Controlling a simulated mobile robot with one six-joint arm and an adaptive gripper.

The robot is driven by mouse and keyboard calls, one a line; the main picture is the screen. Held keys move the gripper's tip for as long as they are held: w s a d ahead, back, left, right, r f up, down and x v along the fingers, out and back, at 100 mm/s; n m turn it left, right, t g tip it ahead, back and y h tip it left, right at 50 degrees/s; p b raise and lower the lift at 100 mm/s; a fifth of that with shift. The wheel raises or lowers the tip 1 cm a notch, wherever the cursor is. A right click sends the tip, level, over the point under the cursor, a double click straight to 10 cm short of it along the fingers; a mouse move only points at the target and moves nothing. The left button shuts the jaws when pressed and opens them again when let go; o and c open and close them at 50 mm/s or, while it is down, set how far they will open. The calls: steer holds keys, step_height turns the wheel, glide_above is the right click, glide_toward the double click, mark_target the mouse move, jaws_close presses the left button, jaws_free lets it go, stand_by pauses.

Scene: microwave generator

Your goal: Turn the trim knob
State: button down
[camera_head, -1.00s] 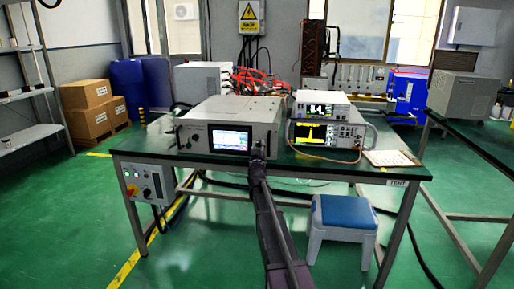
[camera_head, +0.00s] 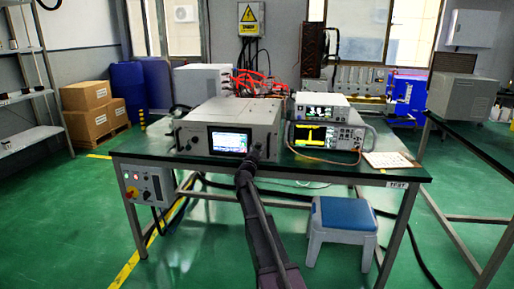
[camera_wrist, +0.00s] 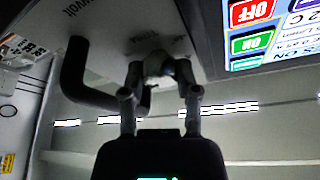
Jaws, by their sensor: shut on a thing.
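The microwave generator (camera_head: 229,110) is a grey box with a lit screen (camera_head: 230,142) on the table. My gripper (camera_head: 254,156) is at the right part of its front panel; the head view is too small to show its fingers clearly. In the wrist view my gripper (camera_wrist: 160,82) has its two fingers on either side of the pale round trim knob (camera_wrist: 158,66), shut on it. My fingers hide the sides of the knob. Its marking cannot be read.
In the wrist view a dark panel handle (camera_wrist: 82,80) is close to the left of my fingers, and the screen with OFF and ON buttons (camera_wrist: 262,35) is at upper right. Stacked instruments (camera_head: 325,125) stand right of the generator. A blue-topped stool (camera_head: 342,218) stands in front.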

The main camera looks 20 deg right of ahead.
steer(key=shift+w, duration=0.15)
steer(key=c, duration=0.6)
jaws_free()
steer(key=shift+f, duration=0.1)
steer(key=shift+a, duration=0.1)
